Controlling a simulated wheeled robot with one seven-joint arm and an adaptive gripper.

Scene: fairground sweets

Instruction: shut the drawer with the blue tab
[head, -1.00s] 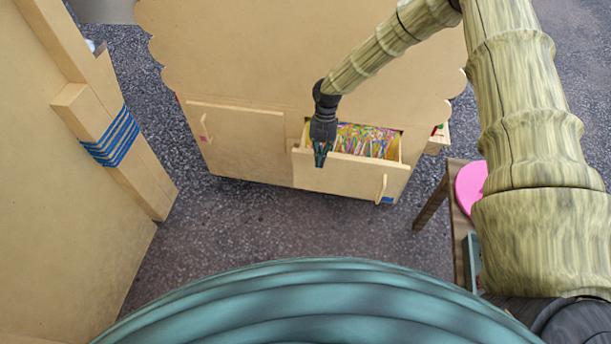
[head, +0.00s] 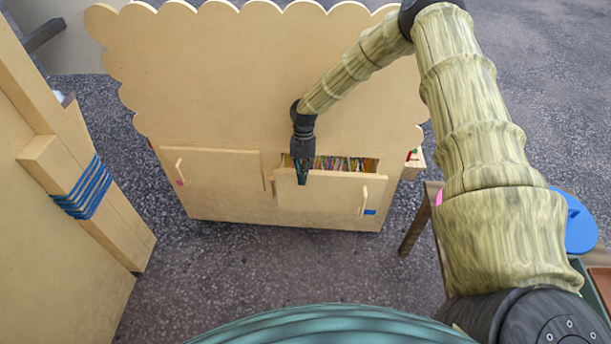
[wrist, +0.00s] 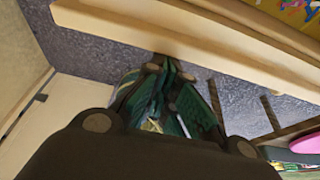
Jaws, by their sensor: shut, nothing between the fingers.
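The drawer with the blue tab (head: 370,212) is the right one in the wooden cabinet. Its front (head: 325,204) stands out from the cabinet, so it is partly open. Colourful sticks (head: 345,163) show in the gap behind the front. Its upright handle (head: 363,201) is at the front's right side. My gripper (head: 302,178) is shut and empty, pointing down at the left part of the front's top edge. In the wrist view the shut fingers (wrist: 165,72) lie close to the drawer front (wrist: 190,35); I cannot tell if they touch.
A left drawer or door (head: 215,190) with a pink tab (head: 180,182) looks shut. A wooden post with blue cord (head: 85,190) stands at left. A table with a blue round thing (head: 580,225) is at right. The dark floor (head: 260,260) before the cabinet is clear.

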